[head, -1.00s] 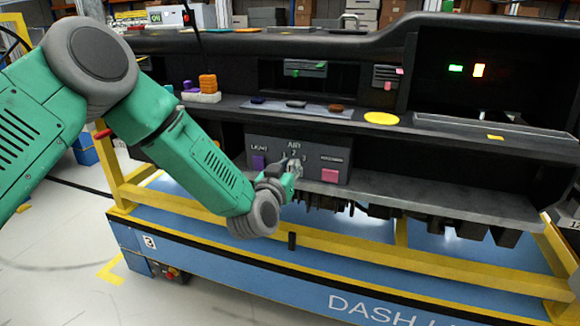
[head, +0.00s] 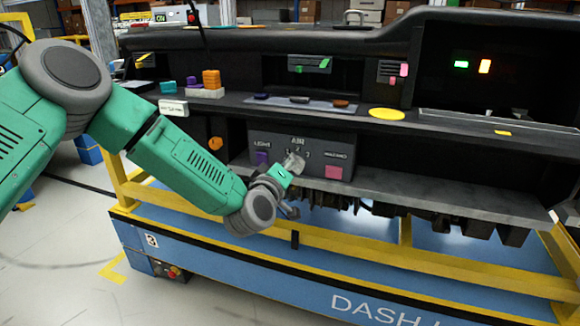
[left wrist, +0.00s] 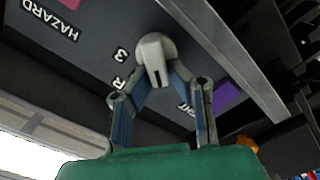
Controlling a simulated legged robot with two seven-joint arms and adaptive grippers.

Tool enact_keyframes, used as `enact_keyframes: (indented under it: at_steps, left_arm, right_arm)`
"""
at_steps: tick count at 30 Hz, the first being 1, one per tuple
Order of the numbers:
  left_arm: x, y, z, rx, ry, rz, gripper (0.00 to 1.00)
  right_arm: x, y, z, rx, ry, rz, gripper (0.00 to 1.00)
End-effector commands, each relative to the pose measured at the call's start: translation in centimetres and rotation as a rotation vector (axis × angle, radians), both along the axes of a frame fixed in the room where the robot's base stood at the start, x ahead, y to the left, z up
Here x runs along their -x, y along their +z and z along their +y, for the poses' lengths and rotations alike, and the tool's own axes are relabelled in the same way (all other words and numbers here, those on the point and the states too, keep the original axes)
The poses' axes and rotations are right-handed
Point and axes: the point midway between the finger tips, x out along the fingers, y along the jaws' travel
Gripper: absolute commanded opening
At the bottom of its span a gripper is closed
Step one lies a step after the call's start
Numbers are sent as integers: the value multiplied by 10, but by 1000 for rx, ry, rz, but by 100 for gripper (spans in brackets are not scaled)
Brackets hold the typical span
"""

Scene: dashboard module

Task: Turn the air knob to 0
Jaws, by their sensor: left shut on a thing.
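The grey air knob (left wrist: 153,52) sits on the dark control panel (head: 320,145) under the AIR label. It is also visible in the head view (head: 294,162), small and partly covered by my gripper. My left gripper (left wrist: 160,80) is shut on the knob, with one finger on each side of its raised bar. In the head view the left gripper (head: 288,172) reaches up to the knob from below. In the wrist view a 3 shows beside the knob. The other position numbers there are hidden by the fingers, and I cannot tell the exact setting. My right gripper is not in view.
A purple LIGHT button (head: 262,157) and a pink HAZARD button (head: 333,172) flank the knob. The grey ledge (head: 420,200) runs just below the panel. The shelf above holds coloured blocks (head: 211,80) and a yellow disc (head: 386,114). A yellow rail (head: 350,248) crosses in front.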

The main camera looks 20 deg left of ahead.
Motion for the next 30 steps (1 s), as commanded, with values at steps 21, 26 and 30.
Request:
enact_keyframes:
  at_steps: [21, 26, 30]
  left_arm:
    - [-4, -5, 9, 572, 12, 4, 0]
    - [-4, -6, 10, 629, 12, 6, 0]
    - [-4, -6, 10, 657, 12, 9, 0]
  right_arm:
    - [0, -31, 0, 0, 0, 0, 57]
    - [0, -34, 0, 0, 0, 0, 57]
    - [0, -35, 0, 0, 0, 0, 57]
